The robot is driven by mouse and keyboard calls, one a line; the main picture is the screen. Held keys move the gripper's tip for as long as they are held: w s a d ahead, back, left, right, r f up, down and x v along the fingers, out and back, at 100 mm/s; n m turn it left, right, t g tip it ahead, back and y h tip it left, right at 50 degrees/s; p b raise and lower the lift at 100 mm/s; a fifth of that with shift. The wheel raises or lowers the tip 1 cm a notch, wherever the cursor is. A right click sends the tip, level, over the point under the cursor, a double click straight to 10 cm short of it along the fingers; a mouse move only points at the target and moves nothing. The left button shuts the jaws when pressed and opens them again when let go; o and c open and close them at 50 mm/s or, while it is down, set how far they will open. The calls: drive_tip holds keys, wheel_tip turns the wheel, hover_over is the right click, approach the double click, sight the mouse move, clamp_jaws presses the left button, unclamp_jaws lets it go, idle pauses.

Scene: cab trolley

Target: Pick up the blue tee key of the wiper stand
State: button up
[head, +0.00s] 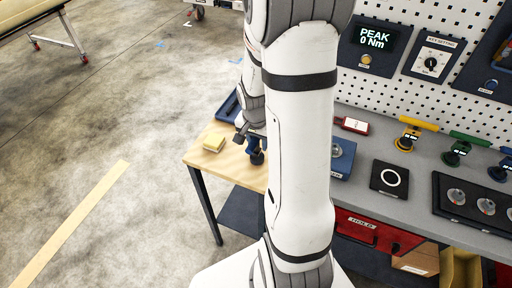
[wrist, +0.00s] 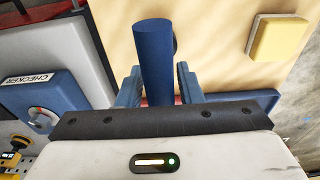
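In the wrist view a blue round bar (wrist: 154,60), which I take to be part of the blue tee key, stands between the two blue fingers of my gripper (wrist: 160,88). The fingers sit close against both sides of the bar, so my gripper looks shut on it. The lower end of the bar is hidden behind the gripper body. In the head view my gripper (head: 256,150) is low over the wooden table (head: 236,173), partly hidden by my arm. The wiper stand cannot be made out clearly.
A yellow block (head: 213,142) lies on the wooden table, left of my gripper. The grey bench (head: 350,195) to the right holds a blue checker box (head: 342,158), a black pad with a white ring (head: 389,179), and yellow (head: 408,138), green (head: 460,150) and blue tee-handled fixtures (head: 501,170).

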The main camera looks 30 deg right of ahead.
clamp_jaws()
idle(0.4)
